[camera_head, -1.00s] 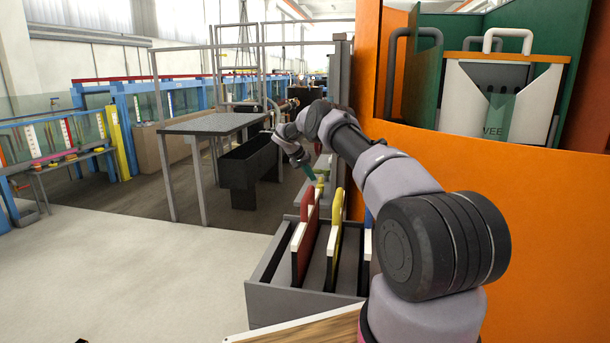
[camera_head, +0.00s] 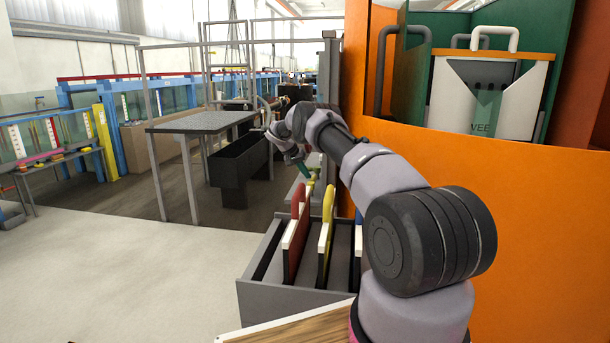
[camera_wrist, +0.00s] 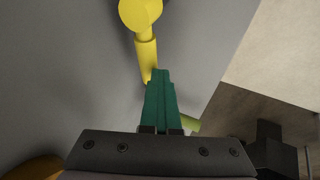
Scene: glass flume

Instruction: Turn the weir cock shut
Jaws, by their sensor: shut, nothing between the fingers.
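A yellow part with a round end (camera_wrist: 140,12) and a short bar (camera_wrist: 147,60) shows at the top middle of the wrist view; it looks like the weir cock's handle. My gripper (camera_wrist: 162,75) has green fingers, shut with nothing between them. Their tips lie at the lower end of the yellow bar in the picture; I cannot tell if they touch it. A yellow-green piece (camera_wrist: 193,125) is partly hidden beside the fingers. In the head view, my gripper (camera_head: 305,173) points down near a small yellow-green fitting, too small to read clearly.
A grey rack (camera_head: 290,300) with a red board (camera_head: 296,235) and a yellow board (camera_head: 326,235) stands below my arm. An orange wall (camera_head: 480,190) is close on the right. A black trough (camera_head: 238,168) and a grey table (camera_head: 203,122) stand left.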

